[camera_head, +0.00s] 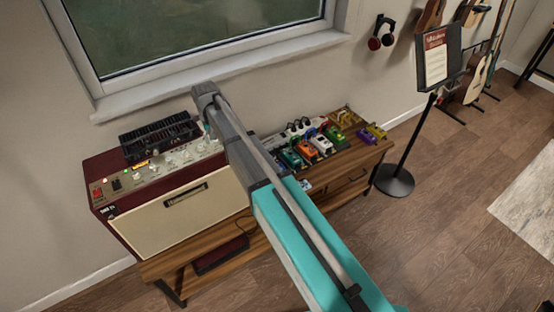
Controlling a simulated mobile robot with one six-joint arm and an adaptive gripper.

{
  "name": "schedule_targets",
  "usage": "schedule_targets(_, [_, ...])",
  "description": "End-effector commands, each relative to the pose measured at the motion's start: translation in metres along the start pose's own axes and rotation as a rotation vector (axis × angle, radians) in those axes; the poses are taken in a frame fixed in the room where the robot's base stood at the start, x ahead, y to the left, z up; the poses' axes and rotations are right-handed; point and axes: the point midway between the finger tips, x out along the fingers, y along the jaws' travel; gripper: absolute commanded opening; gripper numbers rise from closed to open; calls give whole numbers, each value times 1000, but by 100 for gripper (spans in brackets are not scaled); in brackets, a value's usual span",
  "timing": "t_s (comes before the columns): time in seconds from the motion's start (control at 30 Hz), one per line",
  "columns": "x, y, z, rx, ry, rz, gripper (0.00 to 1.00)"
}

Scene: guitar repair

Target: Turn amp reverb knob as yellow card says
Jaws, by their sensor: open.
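The amp (165,205) is a dark red cabinet with a cream front, standing on the left of a wooden bench. Its top panel (125,182) carries several pale knobs (170,165) and a red light; their labels are too small to read, so I cannot tell which is reverb. My gripper (208,137) is small in view, over the right end of the panel near the rightmost knobs. It looks open, but my arm partly hides it. I cannot tell whether it touches a knob. A small yellowish patch (141,163) shows at the panel's back edge; I cannot make out a yellow card.
A black slatted box (160,137) sits on the amp's back. Several coloured pedals (306,149) stand on the bench (352,161) right of my arm. A window sill (220,75) is behind. A music stand (397,180) and guitars are at right. The floor (440,240) at front right is clear.

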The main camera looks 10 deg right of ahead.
Motion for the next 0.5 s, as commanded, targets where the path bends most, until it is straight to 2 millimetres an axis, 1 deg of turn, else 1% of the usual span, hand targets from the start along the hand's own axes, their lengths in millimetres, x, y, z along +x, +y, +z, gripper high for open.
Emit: schedule_targets(0.5, [0, 0, 0, -339, 0, 0, 63])
